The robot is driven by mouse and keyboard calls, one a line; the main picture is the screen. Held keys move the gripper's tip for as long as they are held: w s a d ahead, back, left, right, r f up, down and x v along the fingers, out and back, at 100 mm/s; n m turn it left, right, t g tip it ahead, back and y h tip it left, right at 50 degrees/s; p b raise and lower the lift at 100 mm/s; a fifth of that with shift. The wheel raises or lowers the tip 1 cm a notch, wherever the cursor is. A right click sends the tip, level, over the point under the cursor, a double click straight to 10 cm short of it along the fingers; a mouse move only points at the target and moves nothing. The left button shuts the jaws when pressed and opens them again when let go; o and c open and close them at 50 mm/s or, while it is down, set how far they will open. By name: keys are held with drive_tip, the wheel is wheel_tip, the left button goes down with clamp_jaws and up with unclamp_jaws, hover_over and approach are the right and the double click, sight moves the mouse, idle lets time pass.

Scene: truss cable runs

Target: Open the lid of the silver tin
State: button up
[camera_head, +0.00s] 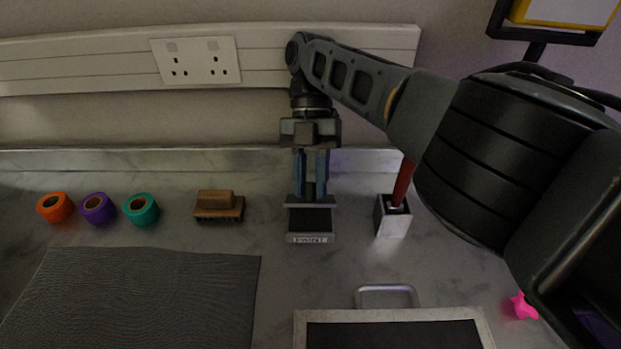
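A small silver tin (310,239) with a label on its front wall stands on the worktop near the middle. Its top shows a dark area framed in silver. A silver strip (291,202) runs along its back edge; I cannot tell if this is a raised lid or part of the rim. My gripper (311,194) points straight down at the back of the tin. Its two blue fingers are apart with a gap between them, and I see nothing held. The fingertips are at or just above the strip; contact is unclear.
A silver holder (393,224) with a red handle (403,182) stands close right of the tin. A wooden brush (218,204) and orange (55,207), purple (97,208) and teal (141,209) rolls lie left. A grey mat (135,300) and handled case (395,314) lie in front.

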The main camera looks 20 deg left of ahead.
drive_tip(key=shift+o, duration=1.3)
drive_tip(key=shift+r+p, duration=0.3)
drive_tip(key=shift+r, duration=0.15)
drive_tip(key=r, duration=0.1)
drive_tip(key=r+p, duration=0.2)
drive_tip(key=shift+d+r, duration=0.3)
drive_tip(key=shift+r, duration=0.05)
drive_tip(key=s+d+r, duration=0.2)
drive_tip(key=d+r, duration=0.4)
drive_tip(key=d, duration=0.5)
drive_tip(key=shift+r+p, duration=0.2)
drive_tip(key=shift+p, duration=0.1)
